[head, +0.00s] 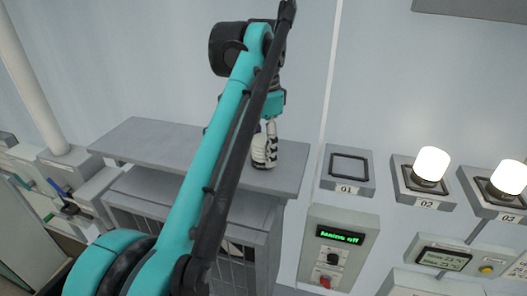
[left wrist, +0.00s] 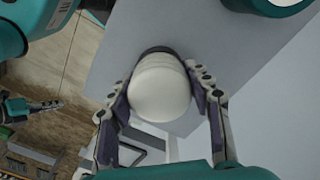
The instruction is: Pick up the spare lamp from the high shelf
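The spare lamp, a white rounded cylinder on a dark base, shows in the left wrist view (left wrist: 160,95) between the two fingers of my left gripper (left wrist: 160,85). The finger pads lie against its sides, one on each side. In the head view my left gripper (head: 265,150) points down at the high grey shelf (head: 150,140), near its right end. Its fingers hide much of the lamp there. The lamp's base appears at the shelf top; I cannot tell whether it is clear of it. My right gripper (left wrist: 45,105) shows small at the left of the left wrist view.
Right of the shelf are an empty square socket marked 01 (head: 348,168) and two lit white lamps (head: 432,165) (head: 508,177) on sockets. A "Mains off" panel (head: 340,238) stands below. The wall (head: 150,60) is close behind the shelf. The shelf's left part is clear.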

